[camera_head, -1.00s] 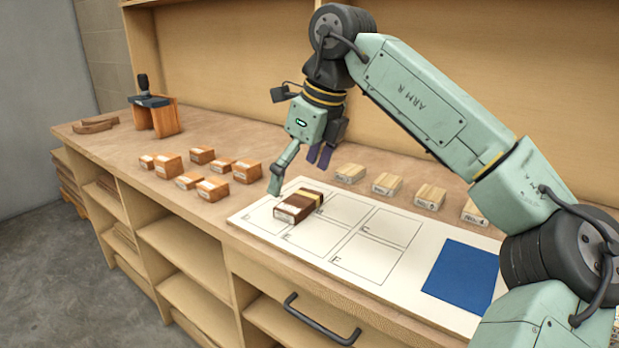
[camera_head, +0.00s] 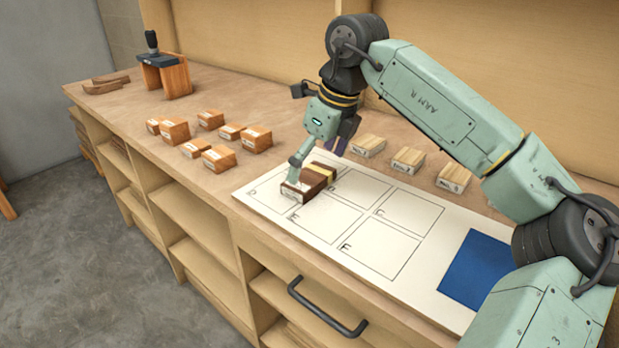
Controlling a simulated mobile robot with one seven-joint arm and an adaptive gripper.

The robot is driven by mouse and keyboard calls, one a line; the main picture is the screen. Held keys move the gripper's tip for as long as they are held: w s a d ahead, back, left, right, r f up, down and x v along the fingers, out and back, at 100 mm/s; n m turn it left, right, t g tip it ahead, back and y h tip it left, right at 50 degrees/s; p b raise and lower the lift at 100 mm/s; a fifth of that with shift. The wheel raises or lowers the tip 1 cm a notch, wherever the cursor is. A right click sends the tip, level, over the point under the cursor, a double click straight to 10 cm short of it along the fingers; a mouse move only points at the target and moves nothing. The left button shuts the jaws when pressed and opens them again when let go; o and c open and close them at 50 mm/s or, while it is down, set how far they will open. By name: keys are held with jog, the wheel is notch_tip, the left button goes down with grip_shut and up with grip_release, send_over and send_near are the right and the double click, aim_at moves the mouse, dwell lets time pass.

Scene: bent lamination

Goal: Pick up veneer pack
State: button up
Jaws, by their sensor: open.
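The dark brown veneer pack (camera_head: 310,184) with a yellow band and a pale label on its near end lies flat on the white lettered board (camera_head: 452,218). It lies across outlined cells near the letters D and E, toward the board's left end. My gripper (camera_head: 316,166) is open, pointing down at the pack. One green finger is at the pack's left side, overlapping it in the picture. The other, purplish finger shows beyond the pack's far side, its tip partly hidden. I cannot tell whether either finger touches the pack.
Several orange-brown labelled blocks (camera_head: 219,158) stand left of the board. A row of pale blocks (camera_head: 407,160) stands behind it. A blue square (camera_head: 477,269) lies on its right part. A wooden stand with a dark top (camera_head: 165,74) is far left. A back panel limits room behind.

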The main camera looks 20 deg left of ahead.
aim_at(310, 176)
jog(key=shift+x, duration=1.55)
jog(key=shift+c, duration=0.2)
jog(key=shift+r, duration=0.1)
jog(key=c, duration=0.9)
